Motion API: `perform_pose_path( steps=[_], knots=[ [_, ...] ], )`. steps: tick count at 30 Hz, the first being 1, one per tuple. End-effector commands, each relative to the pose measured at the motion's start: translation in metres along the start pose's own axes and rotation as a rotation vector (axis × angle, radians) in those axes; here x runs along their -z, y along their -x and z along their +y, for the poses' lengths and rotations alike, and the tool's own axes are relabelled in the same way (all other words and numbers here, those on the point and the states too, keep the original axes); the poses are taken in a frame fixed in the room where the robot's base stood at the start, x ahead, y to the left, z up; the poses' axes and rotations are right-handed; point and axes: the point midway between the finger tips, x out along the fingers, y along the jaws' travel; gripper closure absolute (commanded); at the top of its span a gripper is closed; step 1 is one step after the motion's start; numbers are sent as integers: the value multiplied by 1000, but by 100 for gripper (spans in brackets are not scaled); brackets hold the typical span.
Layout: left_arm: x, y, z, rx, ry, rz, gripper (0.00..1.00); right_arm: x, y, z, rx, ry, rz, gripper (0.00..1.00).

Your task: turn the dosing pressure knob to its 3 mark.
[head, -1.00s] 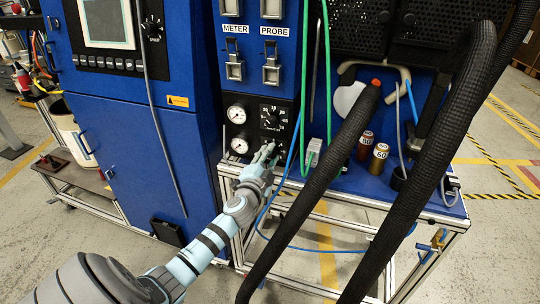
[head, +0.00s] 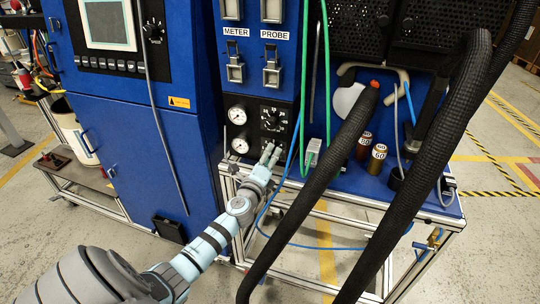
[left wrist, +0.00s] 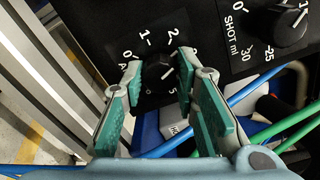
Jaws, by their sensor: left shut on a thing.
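The dosing pressure knob (left wrist: 154,86) is a dark round knob on a black panel in the left wrist view. White marks 0, 1 and 2 show around it; the 3 is mostly hidden by a finger. A short pale line shows on the knob's face, but I cannot tell exactly which mark it faces. My left gripper (left wrist: 163,76) has a green-padded finger on each side of the knob and is shut on it. In the head view, the left gripper (head: 269,153) covers the lower knob on the panel. My right gripper is not in view.
The SHOT ml knob (left wrist: 278,27) is close beside in the left wrist view. Two round gauges (head: 238,116) sit left of the knobs. Green hoses (head: 304,100) and a blue hose hang just right of the gripper. Thick black hoses (head: 325,180) cross the right side.

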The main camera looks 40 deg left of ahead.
Motion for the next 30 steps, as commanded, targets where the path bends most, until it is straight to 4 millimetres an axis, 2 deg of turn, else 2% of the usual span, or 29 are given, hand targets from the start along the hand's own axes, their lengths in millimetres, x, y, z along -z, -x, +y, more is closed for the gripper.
perform_pose_path(
  steps=[9, 15, 30],
  knots=[
    [0, 0, -1, 0, -246, 1, 100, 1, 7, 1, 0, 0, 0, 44],
    [0, 0, 0, 0, -345, 1, 100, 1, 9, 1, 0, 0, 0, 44],
    [0, 0, 0, 0, -405, 1, 100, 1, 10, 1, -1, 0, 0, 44]
  ],
)
